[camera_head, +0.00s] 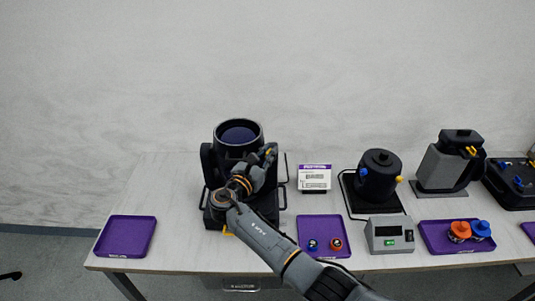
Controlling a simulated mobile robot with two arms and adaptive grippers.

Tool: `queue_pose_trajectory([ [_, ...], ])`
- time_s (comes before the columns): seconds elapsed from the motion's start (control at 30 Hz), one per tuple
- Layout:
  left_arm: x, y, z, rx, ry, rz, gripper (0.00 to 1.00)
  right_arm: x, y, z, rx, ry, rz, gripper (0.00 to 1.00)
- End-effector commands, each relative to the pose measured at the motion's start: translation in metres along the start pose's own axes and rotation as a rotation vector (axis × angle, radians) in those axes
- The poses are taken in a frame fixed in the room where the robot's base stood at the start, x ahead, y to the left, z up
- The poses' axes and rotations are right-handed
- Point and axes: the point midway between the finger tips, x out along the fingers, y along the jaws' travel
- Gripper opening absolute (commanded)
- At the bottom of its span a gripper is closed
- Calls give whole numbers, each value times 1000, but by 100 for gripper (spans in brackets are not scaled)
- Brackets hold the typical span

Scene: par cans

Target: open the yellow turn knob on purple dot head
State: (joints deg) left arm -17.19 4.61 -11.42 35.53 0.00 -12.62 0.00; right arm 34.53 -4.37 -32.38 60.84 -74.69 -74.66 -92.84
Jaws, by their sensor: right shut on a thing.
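A black lamp head (214,162) with a dark purple lens (238,134) stands on the table left of centre, lens tilted up. I see no separate purple dot on it. My right arm reaches across its front. My right gripper (268,156) is at the right side of the head, shut on a small yellow part (268,152) that appears to be the yellow turn knob. The fingers hide most of it, so its turn angle cannot be told. My left gripper is not in view.
A purple tray (131,237) lies empty at left. Another purple tray (311,224) holds small blue and red knobs. To the right stand a black can (379,170) with a yellow knob (399,179), a grey device (388,234) and a grey lamp (446,165).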

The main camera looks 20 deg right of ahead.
Motion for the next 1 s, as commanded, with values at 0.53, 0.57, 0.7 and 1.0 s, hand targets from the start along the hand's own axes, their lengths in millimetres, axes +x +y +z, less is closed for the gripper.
queue_pose_trajectory([
  [0.53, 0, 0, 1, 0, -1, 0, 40, -6, 0, 0, 1, 0, 2, 31],
  [0.57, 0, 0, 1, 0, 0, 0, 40, -10, 0, 0, 1, 0, 3, 31],
  [0.7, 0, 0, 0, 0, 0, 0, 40, -33, 0, 0, 1, 1, 4, 31],
  [1.0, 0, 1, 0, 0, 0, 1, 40, -71, 0, 0, 1, 0, 1, 31],
])
